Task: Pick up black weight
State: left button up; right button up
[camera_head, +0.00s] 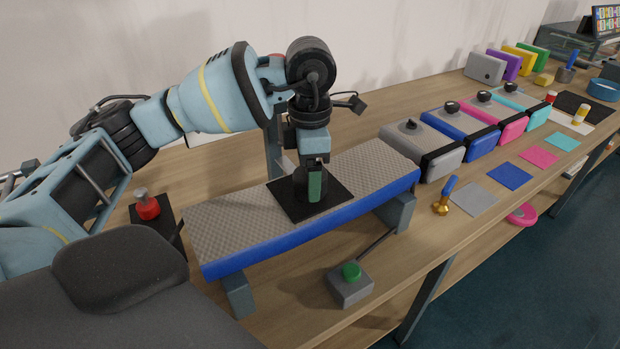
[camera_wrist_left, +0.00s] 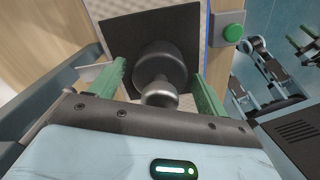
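The black weight (camera_wrist_left: 160,62) is a dark round body with a silver knob on top. It stands on a black square plate (camera_wrist_left: 116,38), which lies on the grey top of the inflatable track (camera_head: 235,215). In the head view my left gripper (camera_head: 313,185) points straight down over the plate (camera_head: 285,205) and largely hides the weight. In the left wrist view my left gripper (camera_wrist_left: 162,95) is open, with one green finger on each side of the weight and gaps between. Two green fingers of my right gripper (camera_wrist_left: 305,40) show small and apart at the right edge.
A grey box with a green button (camera_head: 350,283) stands in front of the track. A red button (camera_head: 147,206) is behind its left end. Coloured inflatable blocks (camera_head: 455,125) line the table to the right, with coloured squares (camera_head: 510,176) and a blue-handled tool (camera_head: 446,194) before them.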

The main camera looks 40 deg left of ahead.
pick_arm(q)
grip_shut()
jog(key=shift+r, duration=0.25)
jog(key=shift+w+r, duration=0.15)
jog(key=shift+r, duration=1.3)
jog(key=shift+s+d+r, duration=0.2)
jog(key=s+d+r, duration=0.1)
jog(key=s+d, duration=0.9)
jog(key=s, duration=0.1)
jog(key=shift+s+d+r, duration=0.15)
jog(key=shift+d+r, duration=0.05)
jog(key=shift+d, duration=0.2)
